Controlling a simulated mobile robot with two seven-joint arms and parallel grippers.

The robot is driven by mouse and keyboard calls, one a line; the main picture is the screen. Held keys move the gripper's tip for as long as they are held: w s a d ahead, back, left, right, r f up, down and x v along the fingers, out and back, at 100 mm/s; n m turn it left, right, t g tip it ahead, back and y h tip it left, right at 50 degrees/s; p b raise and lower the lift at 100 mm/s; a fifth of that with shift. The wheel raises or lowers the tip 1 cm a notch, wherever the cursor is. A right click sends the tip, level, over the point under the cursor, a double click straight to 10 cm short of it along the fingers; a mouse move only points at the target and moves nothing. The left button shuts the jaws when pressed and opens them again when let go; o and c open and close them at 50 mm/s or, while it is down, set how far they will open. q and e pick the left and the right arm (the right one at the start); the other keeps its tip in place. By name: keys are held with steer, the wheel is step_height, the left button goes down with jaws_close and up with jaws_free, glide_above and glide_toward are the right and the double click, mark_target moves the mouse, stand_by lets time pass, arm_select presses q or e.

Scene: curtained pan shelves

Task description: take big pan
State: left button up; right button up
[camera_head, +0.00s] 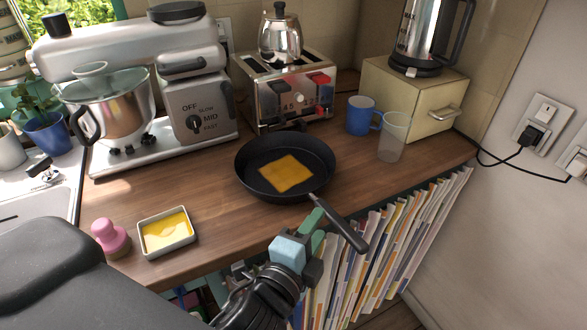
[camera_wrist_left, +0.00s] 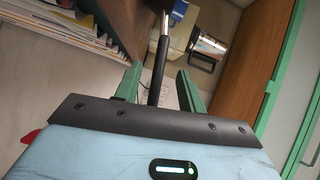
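The black pan (camera_head: 250,182) sits on the wooden counter with a yellow square piece (camera_head: 287,173) inside. Its handle (camera_head: 345,228) points toward the front right, past the counter edge. My left gripper (camera_head: 318,243) is just below and left of the handle in the head view. In the left wrist view, the pan handle (camera_wrist_left: 157,75) lies between the two green fingers of my left gripper (camera_wrist_left: 160,88), with a gap on both sides. The gripper is open. My right gripper is not in view.
A white dish with yellow contents (camera_head: 166,233) and a pink object (camera_head: 111,239) stand left of the pan. A toaster (camera_head: 285,92) is behind it, a blue mug (camera_head: 361,115) and clear cup (camera_head: 393,138) to the right.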

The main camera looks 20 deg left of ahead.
mark_target(327, 203)
arm_select(q)
steer(key=w, duration=0.6)
steer(key=shift+w+a+f+p, duration=0.25)
steer(key=shift+w+f+p, duration=0.05)
steer(key=shift+p, duration=0.05)
steer(key=shift+w+d+f, duration=0.1)
steer(key=shift+w, duration=0.45)
steer(key=shift+c, duration=0.4)
jaws_close()
stand_by(0.4)
